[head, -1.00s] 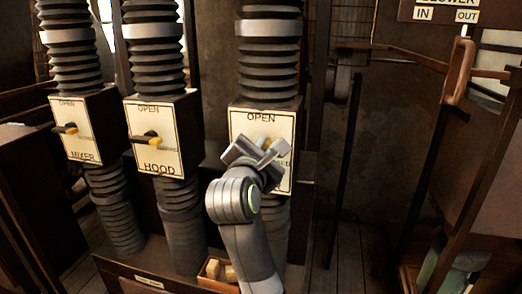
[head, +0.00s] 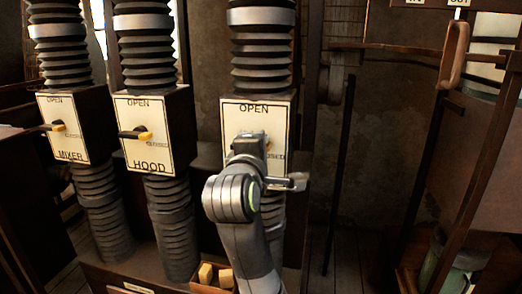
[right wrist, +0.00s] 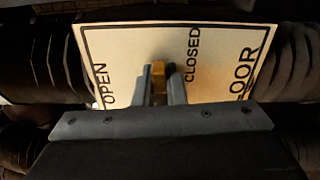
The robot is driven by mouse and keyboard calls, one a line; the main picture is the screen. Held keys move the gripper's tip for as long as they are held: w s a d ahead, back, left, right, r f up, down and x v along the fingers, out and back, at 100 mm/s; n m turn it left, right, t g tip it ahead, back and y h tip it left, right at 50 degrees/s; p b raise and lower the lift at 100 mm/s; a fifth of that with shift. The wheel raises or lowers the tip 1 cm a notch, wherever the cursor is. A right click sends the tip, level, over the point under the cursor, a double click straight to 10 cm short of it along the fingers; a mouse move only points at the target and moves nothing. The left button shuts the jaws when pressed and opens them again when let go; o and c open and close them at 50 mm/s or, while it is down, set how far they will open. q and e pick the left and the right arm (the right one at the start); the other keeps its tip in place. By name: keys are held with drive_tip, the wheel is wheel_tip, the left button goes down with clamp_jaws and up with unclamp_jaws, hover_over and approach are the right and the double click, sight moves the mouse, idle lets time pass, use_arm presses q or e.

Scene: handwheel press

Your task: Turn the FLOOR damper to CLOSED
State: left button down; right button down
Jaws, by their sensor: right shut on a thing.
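The FLOOR damper plate (head: 232,119) is cream with OPEN at its top and CLOSED at its right; the right wrist view shows the word FLOOR partly covered (right wrist: 225,45). Its yellow handle (right wrist: 158,78) stands between the fingers of my right gripper (right wrist: 160,95), beside the word CLOSED. The gripper is shut on it. In the head view, my right gripper (head: 249,146) lies against the plate's middle and hides most of the handle, so its exact pointing is unclear there. My left gripper is out of view.
The HOOD damper (head: 150,159) and MIXER damper (head: 62,145) stand to the left, with black and yellow handles. Ribbed ducts run above and below the boxes. A small box with tan blocks (head: 206,275) sits low. A wooden handle (head: 453,55) hangs at right.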

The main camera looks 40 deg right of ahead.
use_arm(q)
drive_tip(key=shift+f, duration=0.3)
use_arm(e)
drive_tip(key=shift+f+m, duration=0.1)
drive_tip(key=shift+m, duration=0.4)
drive_tip(key=c, duration=1.5)
unclamp_jaws()
